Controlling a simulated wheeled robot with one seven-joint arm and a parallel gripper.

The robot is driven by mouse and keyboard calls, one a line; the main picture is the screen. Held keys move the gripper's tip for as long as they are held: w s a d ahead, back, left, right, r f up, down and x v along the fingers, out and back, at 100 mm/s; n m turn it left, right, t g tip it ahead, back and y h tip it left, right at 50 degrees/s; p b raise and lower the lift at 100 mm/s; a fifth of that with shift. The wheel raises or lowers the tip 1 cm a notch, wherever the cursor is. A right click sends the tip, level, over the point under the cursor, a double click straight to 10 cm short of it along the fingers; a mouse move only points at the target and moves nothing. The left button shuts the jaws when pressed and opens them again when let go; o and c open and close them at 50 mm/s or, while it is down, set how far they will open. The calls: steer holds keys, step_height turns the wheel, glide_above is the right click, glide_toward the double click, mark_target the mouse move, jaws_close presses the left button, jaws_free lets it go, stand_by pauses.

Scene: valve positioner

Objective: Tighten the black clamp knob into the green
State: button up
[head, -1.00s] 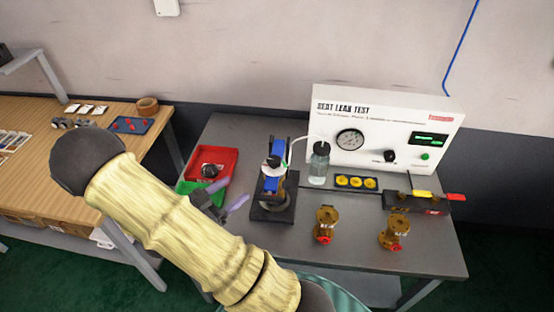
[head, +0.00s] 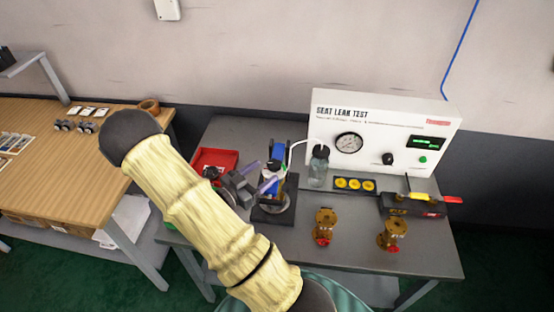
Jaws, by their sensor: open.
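A clamp stand with blue parts (head: 279,150) stands on a black base (head: 266,215) on the grey bench. A small dark shape with white around it near the stand's top looks like the black clamp knob (head: 274,166). My gripper (head: 266,175) is open, with its pale purple fingers at the left side of the stand, close to the knob. I cannot tell whether the fingers touch the knob or lie around it. No green mark on the clamp can be made out at this size. My arm hides part of the bench left of the stand.
A white seat leak test panel (head: 390,115) stands behind, with a clear bottle (head: 319,168) and tube right beside the clamp. Two brass valves (head: 326,225) stand at the front right. A red tray (head: 222,155) lies left, partly behind my gripper.

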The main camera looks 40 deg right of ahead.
mark_target(277, 161)
steer(key=d+p, duration=0.1)
steer(key=d, duration=0.4)
steer(key=shift+w+d, duration=0.15)
steer(key=shift+d, duration=0.25)
steer(key=shift+w+d, duration=0.1)
steer(key=shift+d, duration=0.35)
steer(key=shift+c, duration=0.2)
steer(key=c, duration=0.9)
